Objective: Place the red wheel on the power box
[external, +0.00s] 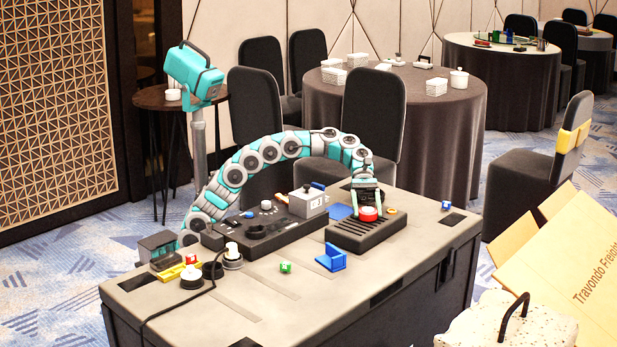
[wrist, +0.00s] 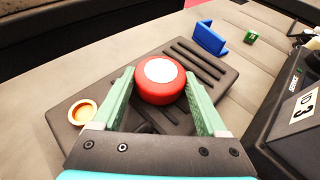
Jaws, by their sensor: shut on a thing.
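The red wheel (external: 369,214) has a white centre and sits between my gripper's fingers, also in the wrist view (wrist: 160,91). My gripper (external: 367,203), with green fingers in the wrist view (wrist: 160,76), is shut on it from both sides. The wheel is over the top of a black slotted box (external: 352,240), which looks like the power box and fills the middle of the wrist view (wrist: 222,72). The wheel appears at or very near the box's top; I cannot tell whether it touches. The fingers hide the wheel's sides.
An orange ring (wrist: 85,112) lies on the box's corner. A blue bracket (external: 331,260) and a green cube (external: 285,267) lie on the grey table nearby. A black control panel (external: 262,229) with a grey box (external: 308,203) stands to the left. The table's front right is clear.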

